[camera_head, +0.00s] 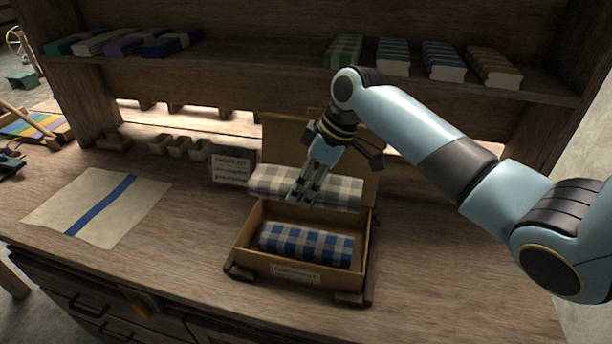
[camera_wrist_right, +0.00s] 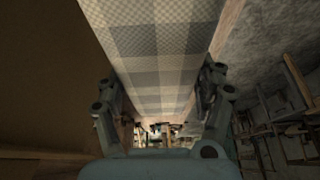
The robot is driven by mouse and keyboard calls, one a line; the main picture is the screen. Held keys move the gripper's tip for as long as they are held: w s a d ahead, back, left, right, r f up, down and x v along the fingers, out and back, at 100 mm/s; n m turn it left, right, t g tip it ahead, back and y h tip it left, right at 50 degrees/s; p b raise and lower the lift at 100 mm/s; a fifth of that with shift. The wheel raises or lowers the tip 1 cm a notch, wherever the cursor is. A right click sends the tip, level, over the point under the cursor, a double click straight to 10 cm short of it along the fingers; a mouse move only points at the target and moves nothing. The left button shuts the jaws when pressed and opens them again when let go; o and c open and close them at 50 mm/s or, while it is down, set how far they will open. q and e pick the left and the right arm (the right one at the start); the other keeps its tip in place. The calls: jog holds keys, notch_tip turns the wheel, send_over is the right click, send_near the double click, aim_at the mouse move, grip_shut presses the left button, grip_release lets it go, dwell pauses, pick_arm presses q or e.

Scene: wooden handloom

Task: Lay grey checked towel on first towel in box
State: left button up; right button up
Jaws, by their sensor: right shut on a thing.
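The grey checked towel (camera_head: 338,190) is a folded grey-and-cream bundle held above the back part of the open cardboard box (camera_head: 247,237). My right gripper (camera_head: 305,193) is shut on it near its middle. In the right wrist view the towel (camera_wrist_right: 160,50) fills the space between the fingers of the right gripper (camera_wrist_right: 163,100). The first towel (camera_head: 306,245), blue and white checked, lies inside the box towards its front. The grey towel hides the back of the box interior. My left gripper is not in view.
A small printed sign (camera_head: 232,169) stands behind the box, to its left. A cream cloth with a blue stripe (camera_head: 98,207) lies flat at left. A shelf (camera_head: 270,75) with folded cloths runs above. The bench right of the box is clear.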

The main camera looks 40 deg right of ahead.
notch_tip(320, 180, down, 14)
jog(key=b, duration=1)
jog(key=shift+w, duration=0.1)
jog(key=o, duration=1.3)
jog(key=shift+o, duration=0.2)
jog(key=shift+r, duration=0.1)
jog(key=v, duration=1.1)
jog(key=shift+d, duration=0.15)
jog(key=shift+s+r, duration=0.2)
jog(key=shift+r, duration=0.2)
